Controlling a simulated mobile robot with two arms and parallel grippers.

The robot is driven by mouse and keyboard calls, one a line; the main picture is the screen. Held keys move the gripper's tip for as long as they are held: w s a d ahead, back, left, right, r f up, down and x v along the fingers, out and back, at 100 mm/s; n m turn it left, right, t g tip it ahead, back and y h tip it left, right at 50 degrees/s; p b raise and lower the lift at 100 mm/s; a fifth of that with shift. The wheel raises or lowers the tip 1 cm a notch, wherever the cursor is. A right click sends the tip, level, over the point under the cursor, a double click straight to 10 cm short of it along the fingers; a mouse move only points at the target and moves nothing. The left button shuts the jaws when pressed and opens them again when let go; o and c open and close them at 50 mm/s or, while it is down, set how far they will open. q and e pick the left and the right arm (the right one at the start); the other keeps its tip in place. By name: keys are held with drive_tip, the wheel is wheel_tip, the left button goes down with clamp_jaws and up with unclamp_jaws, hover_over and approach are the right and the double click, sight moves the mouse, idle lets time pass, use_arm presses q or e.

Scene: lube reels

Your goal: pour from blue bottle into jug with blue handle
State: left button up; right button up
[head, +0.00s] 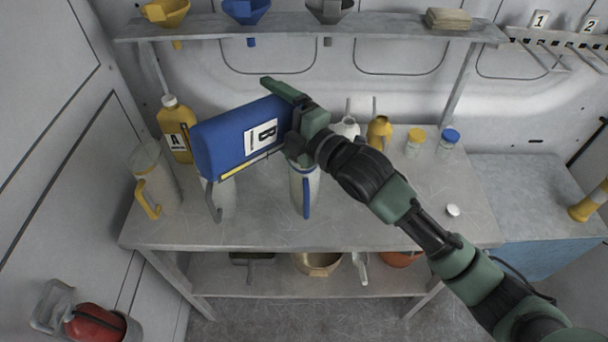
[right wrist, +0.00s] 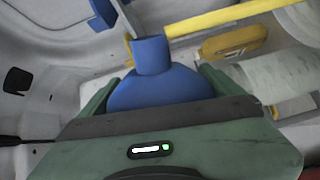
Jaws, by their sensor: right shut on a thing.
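The blue bottle (head: 225,140), with a white label marked B, is tilted onto its side above the table. My right gripper (head: 295,115) is shut on it near its right end. The right wrist view shows the blue bottle's shoulder and neck (right wrist: 152,55) between the fingers; whether liquid leaves it cannot be seen. The jug with the blue handle (head: 306,196) stands upright on the table below the gripper, its top partly hidden by the gripper and bottle. The bottle's mouth is hidden in the head view. My left gripper is not in view.
A grey-handled jug (head: 221,203) stands under the bottle's left part, with a yellow-handled jug (head: 160,185) further left. A yellow bottle (head: 176,138) marked A stands behind. Jars with yellow (head: 415,143) and blue (head: 447,145) lids stand right. A shelf (head: 290,27) with funnels runs above.

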sight(235, 103)
drive_tip(key=n, duration=0.2)
drive_tip(key=shift+s+a+n, duration=0.1)
drive_tip(key=shift+s+n, duration=0.05)
drive_tip(key=shift+n, duration=0.25)
drive_tip(key=r+n+p, duration=0.1)
drive_tip(key=n, duration=0.1)
drive_tip(key=r+n+p, duration=0.1)
drive_tip(key=r+n, duration=0.1)
drive_tip(key=r+n+p, duration=0.1)
drive_tip(key=n+p, duration=0.1)
drive_tip(key=shift+w+r+n, duration=0.2)
drive_tip(key=shift+w+n, duration=0.05)
drive_tip(key=shift+n, duration=0.45)
drive_tip(key=s+a+r+n, duration=0.1)
drive_tip(key=s+n, duration=0.1)
drive_tip(key=n, duration=0.1)
drive_tip(key=s+a+n, duration=0.1)
drive_tip(key=a+n, duration=0.1)
drive_tip(key=n, duration=0.1)
drive_tip(key=s+a+r+n, duration=0.1)
drive_tip(key=s+a+n, duration=0.1)
drive_tip(key=n, duration=0.1)
drive_tip(key=shift+s+a+r, duration=0.25)
drive_tip(key=shift+s+r, duration=0.05)
drive_tip(key=shift+s, duration=0.05)
drive_tip(key=shift+d, duration=0.1)
drive_tip(key=shift+r, duration=0.1)
drive_tip(key=shift+r, duration=1.9)
drive_tip(key=shift+f, duration=0.1)
